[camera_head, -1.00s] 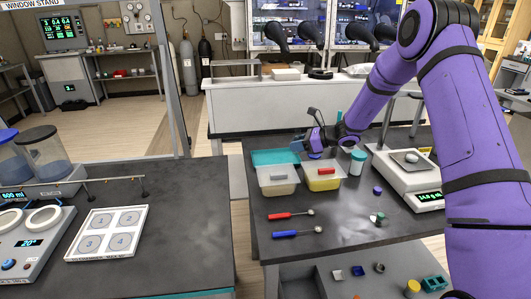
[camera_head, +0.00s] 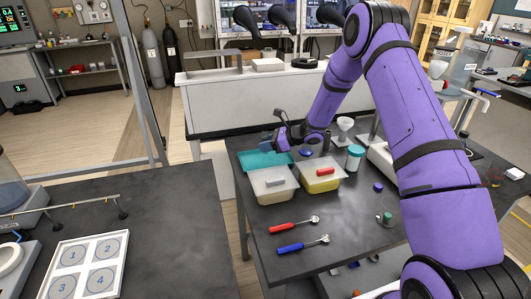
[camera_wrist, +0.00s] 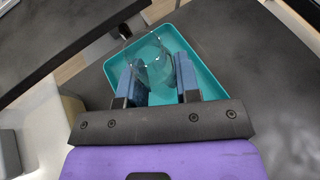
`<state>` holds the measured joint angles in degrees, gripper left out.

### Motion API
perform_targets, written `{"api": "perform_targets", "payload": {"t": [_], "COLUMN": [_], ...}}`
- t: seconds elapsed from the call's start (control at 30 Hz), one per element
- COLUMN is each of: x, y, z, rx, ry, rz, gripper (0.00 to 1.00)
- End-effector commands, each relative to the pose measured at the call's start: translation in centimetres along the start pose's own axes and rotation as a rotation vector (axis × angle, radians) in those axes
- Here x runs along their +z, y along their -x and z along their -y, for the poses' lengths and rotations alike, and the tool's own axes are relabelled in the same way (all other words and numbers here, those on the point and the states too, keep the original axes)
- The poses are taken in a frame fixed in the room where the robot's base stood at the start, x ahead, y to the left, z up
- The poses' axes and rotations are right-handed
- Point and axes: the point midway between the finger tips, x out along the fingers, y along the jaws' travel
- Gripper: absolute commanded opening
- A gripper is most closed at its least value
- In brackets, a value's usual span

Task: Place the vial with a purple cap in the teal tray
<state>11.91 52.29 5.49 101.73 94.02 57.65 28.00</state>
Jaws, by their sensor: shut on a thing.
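The teal tray (camera_head: 254,161) lies on the dark table behind two bins; it also fills the middle of the wrist view (camera_wrist: 207,76). My gripper (camera_head: 268,144) is over the tray's back part. In the wrist view my gripper (camera_wrist: 158,80) has its blue fingers on either side of a clear glass vessel (camera_wrist: 152,62), shut on it, with the tray below. I cannot see a purple cap on the vessel, nor tell its gap to the tray floor. A small purple object (camera_head: 378,187) stands on the table to the right.
A teal-capped white jar (camera_head: 354,161) is to the right. Red (camera_head: 282,227) and blue (camera_head: 290,249) handled spoons lie in front.

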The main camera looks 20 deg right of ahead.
Motion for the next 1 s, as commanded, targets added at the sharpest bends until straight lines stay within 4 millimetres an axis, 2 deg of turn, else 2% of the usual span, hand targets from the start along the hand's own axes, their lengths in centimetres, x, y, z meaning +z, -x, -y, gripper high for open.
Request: {"api": "perform_targets", "payload": {"t": [0.3, 0.67, 0.7, 0.8, 1.0], "x": [-3.3, -3.5, -3.6, -3.5, -3.5], "y": [-1.3, -1.5, -1.5, -1.5, -1.5], "z": [0.0, 0.0, 0.0, 0.0, 0.0], "rx": [0.0, 0.0, 0.0, 0.0, 0.0], "ry": [-0.002, 0.0, 0.0, 0.0, 0.0], "rz": [0.0, 0.0, 0.0, 0.0, 0.0], "gripper": [0.08, 0.08, 0.33, 0.56, 0.56]}}
